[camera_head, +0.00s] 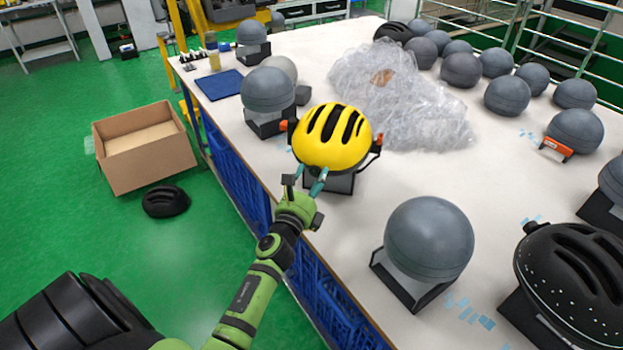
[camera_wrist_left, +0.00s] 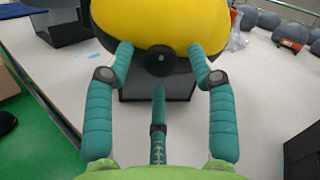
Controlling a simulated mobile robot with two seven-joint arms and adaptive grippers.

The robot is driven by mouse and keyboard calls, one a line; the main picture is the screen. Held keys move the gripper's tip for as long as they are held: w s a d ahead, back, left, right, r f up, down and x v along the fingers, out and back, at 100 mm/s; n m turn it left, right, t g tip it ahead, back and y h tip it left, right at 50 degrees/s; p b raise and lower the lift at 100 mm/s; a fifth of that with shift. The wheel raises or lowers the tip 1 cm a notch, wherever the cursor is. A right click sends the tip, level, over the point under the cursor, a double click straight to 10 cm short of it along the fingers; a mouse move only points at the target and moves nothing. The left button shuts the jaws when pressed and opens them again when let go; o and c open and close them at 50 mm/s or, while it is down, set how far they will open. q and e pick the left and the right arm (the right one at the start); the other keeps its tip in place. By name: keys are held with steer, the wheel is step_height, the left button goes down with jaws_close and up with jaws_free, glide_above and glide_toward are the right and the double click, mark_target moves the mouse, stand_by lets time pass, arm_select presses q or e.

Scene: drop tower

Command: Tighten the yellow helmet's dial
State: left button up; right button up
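The yellow helmet (camera_head: 332,137) sits on a dark stand (camera_head: 341,183) near the table's left edge; its lower part fills the top of the left wrist view (camera_wrist_left: 160,22). Its round black dial (camera_wrist_left: 159,61) shows in the middle of the wrist view, below the yellow shell. My left gripper (camera_head: 305,177) reaches up to the near side of the helmet. In the wrist view its teal fingers (camera_wrist_left: 160,58) are spread, one on each side of the dial, with visible gaps to it. A third finger points up from below. The right gripper is not in view.
The white table (camera_head: 350,225) also bears several grey head forms (camera_head: 429,238), a black helmet (camera_head: 575,275) and a heap of clear plastic wrap (camera_head: 400,100). A cardboard box (camera_head: 145,150) and another black helmet (camera_head: 165,201) lie on the green floor.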

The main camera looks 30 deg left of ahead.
arm_select(q)
steer(key=v, duration=1.2)
stand_by(0.4)
